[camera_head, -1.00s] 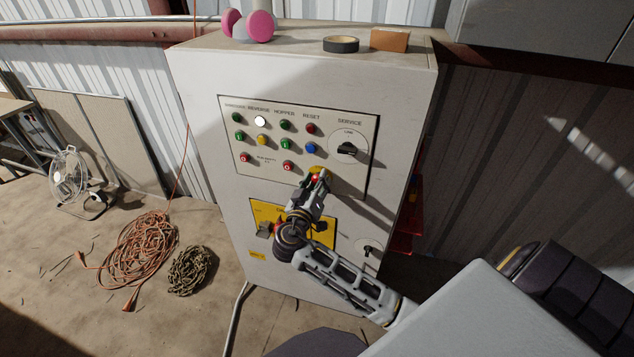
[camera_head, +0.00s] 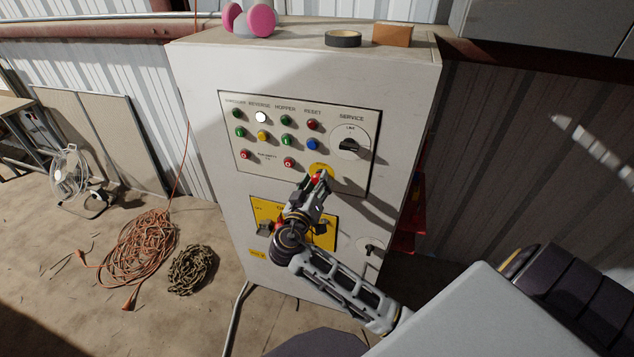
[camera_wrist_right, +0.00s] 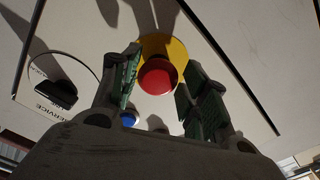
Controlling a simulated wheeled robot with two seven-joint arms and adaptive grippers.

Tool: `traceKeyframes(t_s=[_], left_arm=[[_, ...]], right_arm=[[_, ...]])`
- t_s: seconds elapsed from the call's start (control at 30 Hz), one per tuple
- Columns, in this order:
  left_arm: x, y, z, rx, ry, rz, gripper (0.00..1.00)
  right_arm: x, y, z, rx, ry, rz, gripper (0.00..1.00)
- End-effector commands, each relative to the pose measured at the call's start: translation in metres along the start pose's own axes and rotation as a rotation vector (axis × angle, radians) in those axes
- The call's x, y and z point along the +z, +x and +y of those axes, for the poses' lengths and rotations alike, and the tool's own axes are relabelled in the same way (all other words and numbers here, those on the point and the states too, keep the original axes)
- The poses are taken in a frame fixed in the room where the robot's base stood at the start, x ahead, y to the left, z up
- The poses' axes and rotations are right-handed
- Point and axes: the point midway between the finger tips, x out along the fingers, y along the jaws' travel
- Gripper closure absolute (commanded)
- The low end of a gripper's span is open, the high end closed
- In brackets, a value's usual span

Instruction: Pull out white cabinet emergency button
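The emergency button is a red mushroom head on a round yellow plate, at the lower right of the cabinet's upper control panel (camera_head: 355,187). In the right wrist view the red button (camera_wrist_right: 158,77) shows between the two green-padded fingers of my right gripper (camera_wrist_right: 158,85), with the yellow plate (camera_wrist_right: 175,48) behind it. My right gripper (camera_head: 319,183) looks open, its fingers on either side of the button; a narrow gap shows at the right finger, and contact at the left one cannot be told. In the head view the gripper partly hides the button. My left gripper is not in view.
The white cabinet (camera_head: 205,120) carries several coloured buttons, a black service knob (camera_head: 349,146) and a lower yellow panel (camera_head: 262,211). Black tape (camera_head: 342,39) and an orange block (camera_head: 392,34) lie on top. An orange cable coil (camera_head: 140,248) lies on the floor at left.

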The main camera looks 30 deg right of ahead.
Motion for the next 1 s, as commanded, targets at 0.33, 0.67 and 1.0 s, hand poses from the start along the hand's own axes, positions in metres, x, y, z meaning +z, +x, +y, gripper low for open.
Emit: traceKeyframes(t_s=[0.33,0.67,1.0], left_arm=[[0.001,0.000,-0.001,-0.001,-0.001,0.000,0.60],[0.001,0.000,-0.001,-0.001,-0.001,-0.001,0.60],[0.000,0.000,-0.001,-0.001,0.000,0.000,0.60]], right_arm=[[-0.001,0.001,0.001,0.003,0.001,0.002,0.41],[-0.001,-0.011,0.001,0.002,0.002,0.001,0.41],[-0.001,-0.055,0.001,0.002,0.001,0.000,0.41]])
